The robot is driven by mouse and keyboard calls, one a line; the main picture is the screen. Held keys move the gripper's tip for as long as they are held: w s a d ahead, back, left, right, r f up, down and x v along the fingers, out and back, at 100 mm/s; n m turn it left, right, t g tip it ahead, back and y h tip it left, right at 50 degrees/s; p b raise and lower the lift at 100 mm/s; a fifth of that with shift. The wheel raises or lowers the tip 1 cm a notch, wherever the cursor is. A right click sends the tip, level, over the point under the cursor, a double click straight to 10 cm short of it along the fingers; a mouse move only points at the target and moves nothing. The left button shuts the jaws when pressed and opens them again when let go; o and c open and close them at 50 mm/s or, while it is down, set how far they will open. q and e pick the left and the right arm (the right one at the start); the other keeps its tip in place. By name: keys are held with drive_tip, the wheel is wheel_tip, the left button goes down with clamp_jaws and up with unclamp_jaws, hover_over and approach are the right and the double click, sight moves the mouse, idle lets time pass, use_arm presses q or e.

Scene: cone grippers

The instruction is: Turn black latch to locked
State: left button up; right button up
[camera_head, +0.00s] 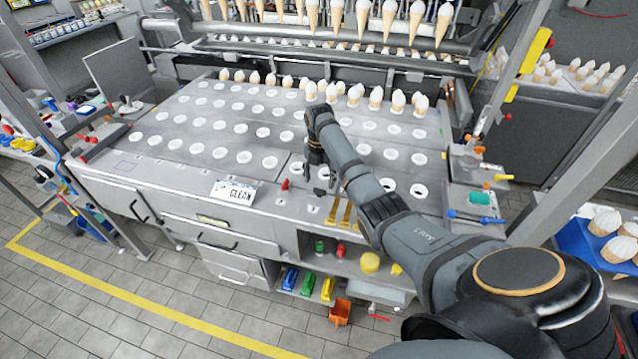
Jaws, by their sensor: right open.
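The black latch (319,192) appears as a small dark piece on the front part of the machine's top. It is partly hard to make out against my dark gripper. My right gripper (319,175) points down just above and behind the latch, with its fingers apart and empty. I cannot tell whether a fingertip touches the latch. The latch's exact angle is too small to read. My left gripper is not in view.
A red latch (285,184) sits just left of the black one. The top (190,135) has rows of round holes, with cones along the back. Yellow-handled tools (345,213) lie to the right.

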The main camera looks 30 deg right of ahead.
sight(320, 189)
wheel_tip(320, 189, down, 3)
drive_tip(key=shift+r, duration=0.1)
drive_tip(key=shift+s+f, duration=0.1)
drive_tip(key=shift+f, duration=0.3)
drive_tip(key=shift+c, duration=0.5)
drive_tip(key=c, duration=1)
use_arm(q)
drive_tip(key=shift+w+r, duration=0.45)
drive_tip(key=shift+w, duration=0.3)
use_arm(e)
drive_tip(key=shift+c, duration=0.2)
